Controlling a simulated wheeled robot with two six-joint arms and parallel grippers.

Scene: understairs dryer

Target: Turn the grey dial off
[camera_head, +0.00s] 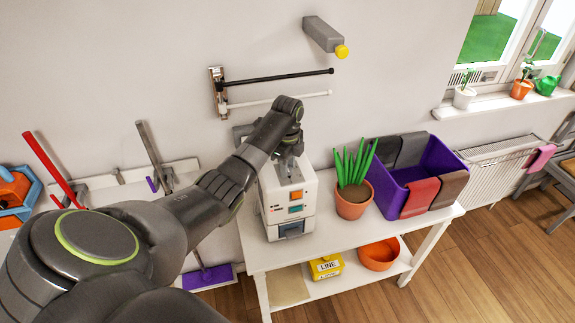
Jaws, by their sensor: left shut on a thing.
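A white box-shaped machine (277,213) stands at the left end of the white table, with an orange and a teal button on its front. My left gripper (289,164) reaches down to the upper part of this machine. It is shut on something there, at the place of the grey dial. The dial itself is hidden behind the gripper and wrist, so its setting cannot be read. My right gripper is out of view.
A terracotta pot with a green plant (353,195) stands right of the machine, then a purple bin (425,160) with cloths over its rim. A yellow box (326,267) and orange bowl (378,255) sit on the lower shelf. Wall rails (280,77) hang above.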

